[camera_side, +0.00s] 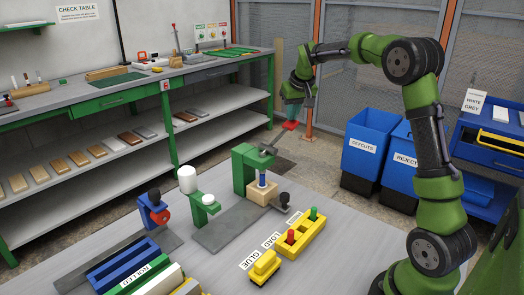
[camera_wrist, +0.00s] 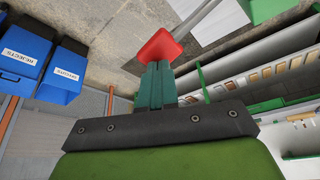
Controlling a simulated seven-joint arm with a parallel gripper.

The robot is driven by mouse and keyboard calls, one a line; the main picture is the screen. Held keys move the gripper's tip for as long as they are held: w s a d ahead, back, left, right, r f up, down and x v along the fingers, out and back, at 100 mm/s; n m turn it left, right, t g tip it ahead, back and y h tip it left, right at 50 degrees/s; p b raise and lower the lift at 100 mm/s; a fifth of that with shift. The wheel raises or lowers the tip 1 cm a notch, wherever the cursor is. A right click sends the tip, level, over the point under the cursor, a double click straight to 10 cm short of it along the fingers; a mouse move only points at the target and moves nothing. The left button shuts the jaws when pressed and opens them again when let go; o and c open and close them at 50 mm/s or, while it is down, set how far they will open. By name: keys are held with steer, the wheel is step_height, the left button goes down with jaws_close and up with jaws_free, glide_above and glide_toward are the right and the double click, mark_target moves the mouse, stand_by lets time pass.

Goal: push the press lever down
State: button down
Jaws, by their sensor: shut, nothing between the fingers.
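The green press (camera_side: 243,168) stands on the worktable. Its grey lever (camera_side: 268,147) slants up to the right and ends in a red pad (camera_side: 290,125). In the wrist view the red pad (camera_wrist: 160,45) lies just beyond my fingertips, with the grey lever bar (camera_wrist: 197,18) running off to the upper right. My gripper (camera_side: 297,114) is shut and empty, pointing down over the red pad. In the wrist view my gripper's teal fingers (camera_wrist: 158,66) overlap the pad's near edge; I cannot tell if they touch it. A wooden block (camera_side: 262,193) with a blue post sits under the press.
A yellow button box (camera_side: 300,236) with red and green buttons and a yellow block (camera_side: 265,267) stand in front of the press. A white cylinder (camera_side: 187,179) and a blue fixture (camera_side: 152,212) are to the left. Blue bins (camera_side: 369,143) stand behind; the space around the lever's end is clear.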

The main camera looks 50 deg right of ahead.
mark_target(294, 129)
steer(key=shift+f, duration=3.9)
steer(key=shift+r, duration=5)
steer(key=shift+a, duration=0.1)
steer(key=s+a+r+n+t+y, duration=0.1)
steer(key=s+a+r, duration=0.1)
steer(key=s+a, duration=0.7)
steer(key=s+a+r+t+y, duration=0.2)
steer(key=s+a, duration=0.4)
steer(key=a, duration=0.6)
steer(key=s+a+f+n+y, duration=0.1)
steer(key=s+a+f, duration=0.3)
steer(key=s, duration=0.5)
steer(key=shift+a+f, duration=0.35)
steer(key=shift+a, duration=0.7)
